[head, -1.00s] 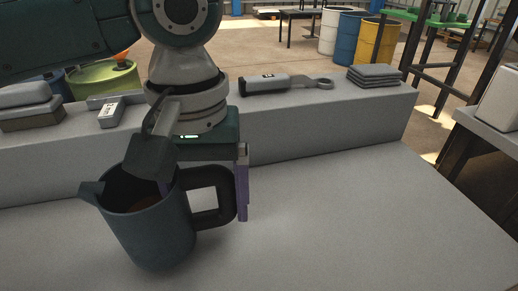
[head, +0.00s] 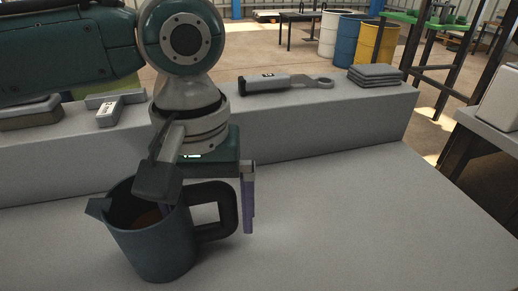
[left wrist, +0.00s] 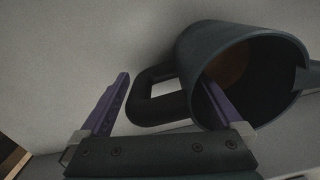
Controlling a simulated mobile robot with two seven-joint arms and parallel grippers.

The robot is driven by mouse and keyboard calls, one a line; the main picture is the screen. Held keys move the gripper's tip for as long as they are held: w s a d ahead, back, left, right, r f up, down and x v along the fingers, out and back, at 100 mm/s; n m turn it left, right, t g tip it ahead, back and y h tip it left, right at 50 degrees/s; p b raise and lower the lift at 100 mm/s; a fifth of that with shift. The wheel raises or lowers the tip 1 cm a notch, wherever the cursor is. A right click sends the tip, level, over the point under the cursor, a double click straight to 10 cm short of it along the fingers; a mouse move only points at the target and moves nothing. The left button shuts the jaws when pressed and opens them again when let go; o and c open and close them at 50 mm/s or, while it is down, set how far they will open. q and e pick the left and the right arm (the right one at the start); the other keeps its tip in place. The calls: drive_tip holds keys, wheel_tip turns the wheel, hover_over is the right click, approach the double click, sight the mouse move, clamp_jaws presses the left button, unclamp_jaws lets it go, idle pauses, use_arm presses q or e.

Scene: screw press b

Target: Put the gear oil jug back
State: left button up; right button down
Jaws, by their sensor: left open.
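The gear oil jug (head: 155,245) is dark teal with a black handle (head: 232,212). It appears upright on the grey worktop, spout to the left, with brown inside. My left gripper (head: 209,218) is open and pointing down at the jug. In the left wrist view, the open gripper (left wrist: 166,78) has its purple fingers on either side of the handle (left wrist: 150,112). One finger is outside the handle, the other at the mouth of the jug (left wrist: 250,75). Whether a finger touches the jug cannot be told. My right gripper is not in view.
A raised grey ledge (head: 320,130) runs behind the worktop (head: 370,230). It carries a grey tool with a ring end (head: 285,84), a stack of grey pads (head: 375,75) and a small grey block (head: 110,114). The worktop right of the jug is clear.

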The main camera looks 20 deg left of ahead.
use_arm(q)
wheel_tip(320, 180, up, 12)
drive_tip(key=p, duration=0.3)
drive_tip(key=shift+w, duration=0.1)
idle(0.4)
